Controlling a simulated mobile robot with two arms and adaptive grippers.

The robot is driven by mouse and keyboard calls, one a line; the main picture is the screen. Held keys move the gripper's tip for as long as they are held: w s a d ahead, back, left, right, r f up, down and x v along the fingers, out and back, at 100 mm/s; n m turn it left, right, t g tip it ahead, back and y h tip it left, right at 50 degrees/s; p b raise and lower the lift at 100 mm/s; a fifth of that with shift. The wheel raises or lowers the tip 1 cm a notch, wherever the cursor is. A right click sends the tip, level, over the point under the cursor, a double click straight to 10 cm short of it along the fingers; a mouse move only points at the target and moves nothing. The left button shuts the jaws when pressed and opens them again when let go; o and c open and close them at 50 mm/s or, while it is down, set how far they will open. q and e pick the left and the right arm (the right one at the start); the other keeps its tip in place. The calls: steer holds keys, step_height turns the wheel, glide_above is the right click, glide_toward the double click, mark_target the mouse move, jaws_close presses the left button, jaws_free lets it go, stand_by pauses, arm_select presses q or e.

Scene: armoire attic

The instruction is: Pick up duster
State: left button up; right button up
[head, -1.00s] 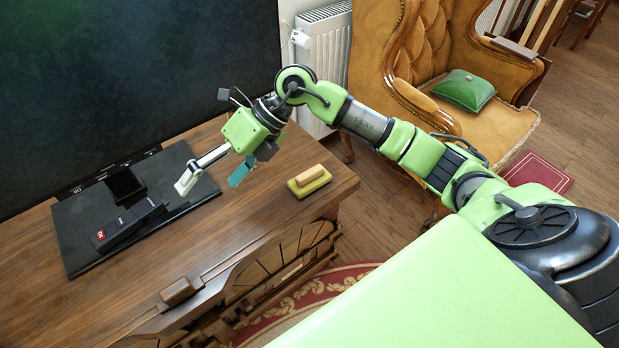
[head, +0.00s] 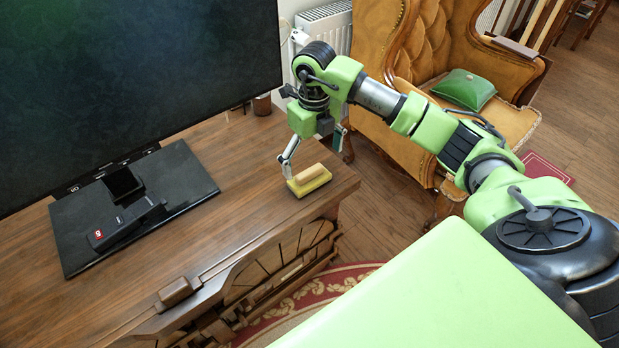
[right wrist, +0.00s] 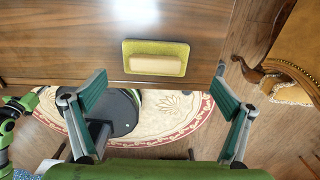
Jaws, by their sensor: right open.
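The duster (head: 309,181) is a yellow block with a tan wooden handle. It lies near the right end of the wooden cabinet top in the head view. In the right wrist view the duster (right wrist: 155,58) sits at the top centre, beyond the fingertips. My right gripper (head: 313,155) is above and just behind the duster in the head view, with its fingers spread. In the right wrist view my right gripper (right wrist: 158,88) is open and empty, one finger on each side. My left gripper is not in view.
A large TV (head: 130,85) stands on the cabinet (head: 230,215), with a black remote (head: 126,222) on its base. An orange armchair (head: 420,50) with a green cushion (head: 464,89) is behind my right arm. The cabinet top around the duster is clear.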

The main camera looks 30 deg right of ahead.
mark_target(309, 171)
steer(key=f, duration=0.2)
steer(key=a+f, duration=0.1)
steer(key=f, duration=0.1)
steer(key=shift+w+f+b, duration=0.2)
steer(key=shift+f+b, duration=0.1)
steer(key=shift+d+f, duration=0.15)
steer(key=shift+f, duration=0.3)
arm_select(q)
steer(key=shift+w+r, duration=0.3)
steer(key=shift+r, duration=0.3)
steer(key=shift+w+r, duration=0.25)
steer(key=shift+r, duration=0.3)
arm_select(e)
steer(key=c, duration=1.2)
